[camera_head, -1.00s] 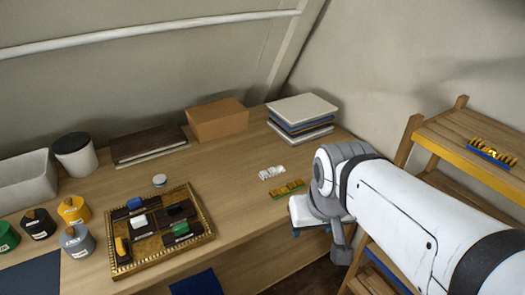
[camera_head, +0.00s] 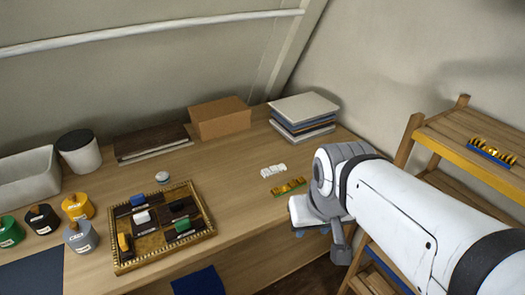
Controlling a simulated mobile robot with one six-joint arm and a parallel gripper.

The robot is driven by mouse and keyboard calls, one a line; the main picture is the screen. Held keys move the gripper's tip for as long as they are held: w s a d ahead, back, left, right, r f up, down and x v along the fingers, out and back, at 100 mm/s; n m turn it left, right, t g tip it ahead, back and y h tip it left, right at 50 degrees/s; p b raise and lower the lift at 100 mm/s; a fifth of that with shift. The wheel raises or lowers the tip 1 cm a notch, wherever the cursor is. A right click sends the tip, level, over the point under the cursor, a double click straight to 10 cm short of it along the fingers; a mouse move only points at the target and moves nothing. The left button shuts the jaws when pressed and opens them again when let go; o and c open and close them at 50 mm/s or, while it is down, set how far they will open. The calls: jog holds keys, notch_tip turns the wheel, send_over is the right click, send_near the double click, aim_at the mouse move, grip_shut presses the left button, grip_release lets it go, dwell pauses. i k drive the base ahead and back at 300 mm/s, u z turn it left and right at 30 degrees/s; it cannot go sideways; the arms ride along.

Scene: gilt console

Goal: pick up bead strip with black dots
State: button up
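Three bead strips show. A white strip (camera_head: 272,171) lies on the table. A gold strip on a green base (camera_head: 288,187) lies just in front of it. A gold strip on a blue base (camera_head: 493,152) rests on the top shelf of the wooden rack at the right. Black dots are too small to make out on any of them. My gripper (camera_head: 304,229) is at the table's right front edge, just in front of the green-based strip and apart from it. Its fingers are mostly hidden below the white wrist, so its opening does not show.
A gilt tray (camera_head: 117,268) with small coloured blocks stands on the table (camera_head: 240,215). Several coloured pots, a white bin (camera_head: 27,178), a box (camera_head: 220,118) and stacked boards (camera_head: 303,105) stand around it. The wooden rack (camera_head: 437,153) is close beside my arm.

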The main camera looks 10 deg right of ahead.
aim_at(267, 173)
jog(key=u, duration=0.4)
jog(key=k, duration=1.2)
jog(key=z, duration=0.2)
jog(key=i, duration=2.05)
jog(key=u, duration=0.65)
